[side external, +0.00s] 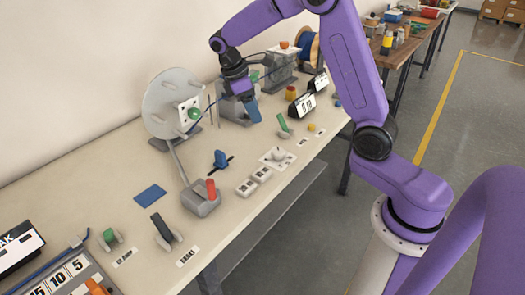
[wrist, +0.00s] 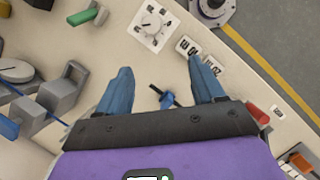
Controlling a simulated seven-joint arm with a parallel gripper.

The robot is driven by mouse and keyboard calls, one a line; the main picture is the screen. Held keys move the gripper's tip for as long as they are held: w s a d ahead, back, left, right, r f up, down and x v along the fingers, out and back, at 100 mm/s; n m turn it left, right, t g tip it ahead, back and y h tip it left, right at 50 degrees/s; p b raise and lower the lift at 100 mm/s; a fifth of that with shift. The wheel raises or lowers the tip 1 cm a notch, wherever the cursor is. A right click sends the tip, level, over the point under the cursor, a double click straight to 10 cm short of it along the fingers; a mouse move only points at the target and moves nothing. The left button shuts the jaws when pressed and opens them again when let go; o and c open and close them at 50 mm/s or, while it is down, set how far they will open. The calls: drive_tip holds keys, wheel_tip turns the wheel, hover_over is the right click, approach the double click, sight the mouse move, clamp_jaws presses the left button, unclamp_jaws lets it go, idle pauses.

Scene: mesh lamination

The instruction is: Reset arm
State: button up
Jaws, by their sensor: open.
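My purple arm reaches over the white workbench (side external: 105,180) from the right. In the side view my gripper (side external: 254,114) hangs fingers-down above the back part of the bench, right of the large grey disc (side external: 165,90). In the wrist view my gripper (wrist: 160,72) has its two blue fingers spread wide apart, and nothing is held between them. A small blue slider knob (wrist: 167,101) on a black slot shows below, between the fingers. It also shows in the side view (side external: 220,158), apart from my gripper.
A black-handled brake lever (side external: 161,228) and green clamp lever (side external: 108,236) are nearer. A blue reel (side external: 308,48) is behind.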

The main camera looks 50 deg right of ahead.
drive_tip(key=s+a+r+n+t, duration=0.1)
drive_tip(key=s+a+r+t, duration=0.1)
drive_tip(key=s+a, duration=0.45)
drive_tip(key=s+a+n+y, duration=0.1)
drive_tip(key=s+a, duration=0.1)
drive_tip(key=s, duration=1)
drive_tip(key=s+a+f+n+t+y, duration=0.1)
drive_tip(key=s+y, duration=0.1)
drive_tip(key=s, duration=1)
drive_tip(key=shift+a+f+y, duration=0.15)
drive_tip(key=shift+a+y, duration=0.15)
drive_tip(key=shift+a, duration=0.1)
drive_tip(key=shift+w, duration=0.1)
